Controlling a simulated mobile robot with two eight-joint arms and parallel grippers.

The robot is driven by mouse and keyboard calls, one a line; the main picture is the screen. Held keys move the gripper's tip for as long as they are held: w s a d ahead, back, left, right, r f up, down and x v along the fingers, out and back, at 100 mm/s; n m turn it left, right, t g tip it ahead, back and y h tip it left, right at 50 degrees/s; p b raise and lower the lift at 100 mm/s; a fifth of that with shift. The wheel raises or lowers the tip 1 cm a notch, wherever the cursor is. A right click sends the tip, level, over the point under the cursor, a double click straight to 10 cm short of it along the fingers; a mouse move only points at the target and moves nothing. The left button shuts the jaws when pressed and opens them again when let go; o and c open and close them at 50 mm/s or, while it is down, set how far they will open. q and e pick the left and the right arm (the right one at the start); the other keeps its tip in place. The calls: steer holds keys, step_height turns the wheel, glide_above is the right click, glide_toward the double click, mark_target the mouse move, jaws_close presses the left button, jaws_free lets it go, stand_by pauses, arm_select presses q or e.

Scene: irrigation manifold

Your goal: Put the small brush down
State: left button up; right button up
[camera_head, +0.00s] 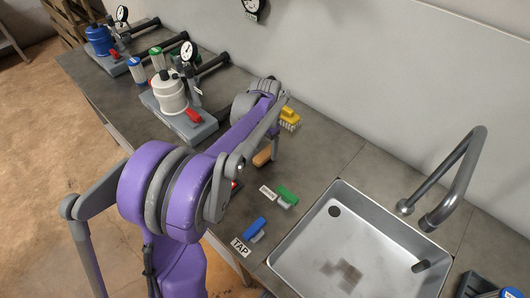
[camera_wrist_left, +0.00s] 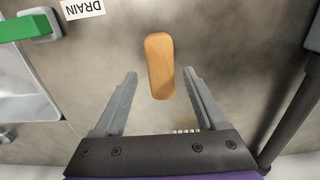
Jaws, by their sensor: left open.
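A small wooden brush-like block (camera_head: 263,156) lies on the grey counter; its rounded tan top also shows in the left wrist view (camera_wrist_left: 160,66), and no bristles are visible on it. A yellow brush with pale bristles (camera_head: 289,118) is a little farther back by the wall. My left gripper (camera_head: 274,150) is low over the counter, partly hidden by my arm. In the left wrist view its two fingers (camera_wrist_left: 160,85) are apart, with the wooden block between and beyond them, touching neither. Pale bristles (camera_wrist_left: 187,131) peek out at the gripper's base. My right gripper is not in view.
A steel sink (camera_head: 360,250) with a tap (camera_head: 465,175) is at the right. Green (camera_head: 287,195) and blue (camera_head: 254,228) valve handles sit beside labels left of it. A cream filter housing (camera_head: 170,92) with gauge stands at the back left.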

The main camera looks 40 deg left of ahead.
mark_target(265, 154)
arm_select(q)
step_height(265, 154, up, 9)
steer(key=shift+f+p, duration=0.15)
steer(key=shift+p, duration=0.25)
